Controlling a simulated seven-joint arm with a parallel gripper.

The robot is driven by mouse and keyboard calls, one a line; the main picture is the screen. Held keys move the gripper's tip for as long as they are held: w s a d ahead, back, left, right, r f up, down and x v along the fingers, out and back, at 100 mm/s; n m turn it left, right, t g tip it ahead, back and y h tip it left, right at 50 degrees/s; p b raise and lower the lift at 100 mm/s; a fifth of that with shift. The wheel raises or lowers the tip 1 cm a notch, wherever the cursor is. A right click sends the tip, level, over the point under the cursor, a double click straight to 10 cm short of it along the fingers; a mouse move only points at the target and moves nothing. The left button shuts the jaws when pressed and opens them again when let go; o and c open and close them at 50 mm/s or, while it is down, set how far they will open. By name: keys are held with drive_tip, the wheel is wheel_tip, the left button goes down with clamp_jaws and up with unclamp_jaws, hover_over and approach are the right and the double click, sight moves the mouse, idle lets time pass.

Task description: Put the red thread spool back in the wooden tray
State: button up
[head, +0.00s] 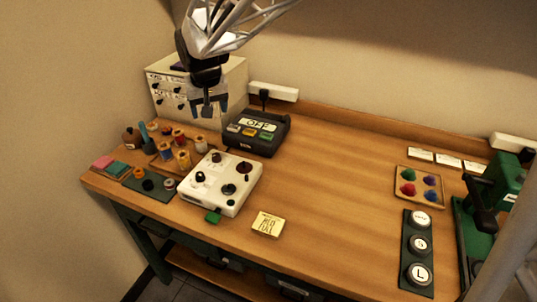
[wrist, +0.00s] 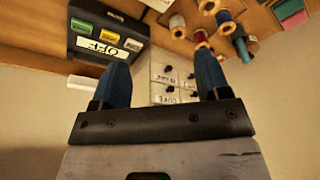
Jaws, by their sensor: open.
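My gripper (head: 208,109) is open and empty, high over the back left of the table, before the pale drawer cabinet; its blue fingers (wrist: 162,72) show apart in the wrist view. A red spool (head: 178,135) with pale wooden ends stands among other spools at the left back, below and left of my gripper. It also shows in the wrist view (wrist: 201,38), which sees the table upside down. The wooden tray (head: 158,161) lies under the spool group, mostly hidden by it. I cannot tell whether the red spool stands in the tray or beside it.
Yellow (head: 183,159), blue (head: 166,150) and white (head: 200,145) spools crowd the red one. A white box with dark knobs (head: 216,187) and a black device (head: 257,136) stand to the right. The cabinet (head: 233,85) is behind. The table's middle (head: 335,180) is clear.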

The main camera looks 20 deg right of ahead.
drive_tip(key=s+d, duration=0.3)
drive_tip(key=s, duration=1.2)
drive_tip(key=s+d, duration=0.4)
drive_tip(key=s, duration=1.2)
drive_tip(key=shift+s+f, duration=0.3)
drive_tip(key=shift+f, duration=0.1)
drive_tip(key=shift+d, duration=0.1)
